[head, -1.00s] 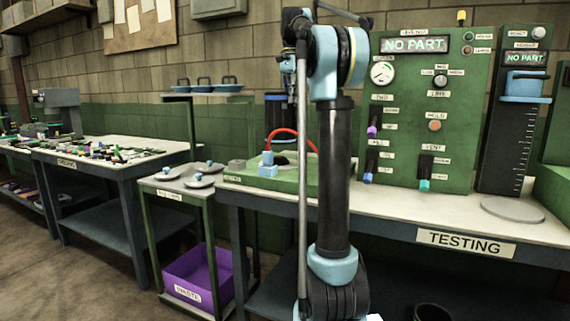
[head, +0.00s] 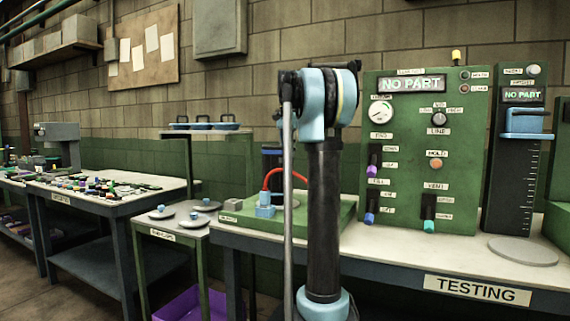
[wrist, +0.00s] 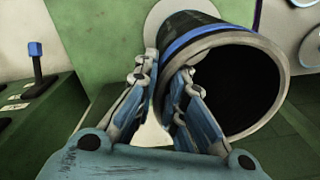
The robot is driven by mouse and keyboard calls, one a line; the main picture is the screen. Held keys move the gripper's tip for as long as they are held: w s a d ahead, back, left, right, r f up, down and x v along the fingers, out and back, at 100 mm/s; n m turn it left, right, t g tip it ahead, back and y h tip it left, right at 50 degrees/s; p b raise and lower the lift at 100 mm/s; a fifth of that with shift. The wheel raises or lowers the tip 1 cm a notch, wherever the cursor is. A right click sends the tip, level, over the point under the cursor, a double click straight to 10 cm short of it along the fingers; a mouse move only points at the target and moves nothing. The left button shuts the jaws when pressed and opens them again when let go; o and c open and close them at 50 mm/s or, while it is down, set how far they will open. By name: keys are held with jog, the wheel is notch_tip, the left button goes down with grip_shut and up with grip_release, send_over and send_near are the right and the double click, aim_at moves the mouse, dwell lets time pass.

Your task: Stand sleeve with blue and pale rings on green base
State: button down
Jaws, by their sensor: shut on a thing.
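In the wrist view, the black sleeve (wrist: 205,52) has a blue ring and a pale ring near its rim. It looks tilted, with its dark open end facing the camera to the right. My gripper (wrist: 168,72) is shut on the sleeve's wall at the left side of the rim. In the head view, the green base (head: 238,219) lies on the testing bench, partly hidden behind my arm. My gripper is not clear there.
The green test panel (head: 455,150) rises at the right and reads NO PART. A small side table (head: 165,228) with several pale discs stands left. A pale disc (wrist: 172,12) lies beyond the sleeve.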

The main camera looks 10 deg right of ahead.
aim_at(287, 159)
jog(key=shift+f, duration=1.85)
jog(key=c, duration=1.7)
grip_release()
jog(key=shift+r, duration=0.15)
notch_tip(287, 159, up, 12)
jog(key=shift+f, duration=0.1)
jog(key=s+a+f+n, duration=0.1)
jog(key=s+f+n, duration=0.3)
jog(key=s+f, duration=0.9)
jog(key=s+a+f+n+t, duration=0.1)
jog(key=s+f+n, duration=0.3)
jog(key=s+f, duration=0.9)
jog(key=s+a+f+n+t, duration=0.1)
jog(key=s+f+n, duration=0.2)
jog(key=s+f, duration=1)
jog(key=shift+s+a+f+n, duration=0.1)
jog(key=shift+a+f+n, duration=0.05)
jog(key=shift+f, duration=1.45)
jog(key=shift+a+f+n, duration=0.1)
jog(key=shift+f, duration=1.55)
jog(key=shift+s+a+f+n, duration=0.1)
jog(key=shift+a+f+n, duration=0.05)
jog(key=shift+f, duration=1.45)
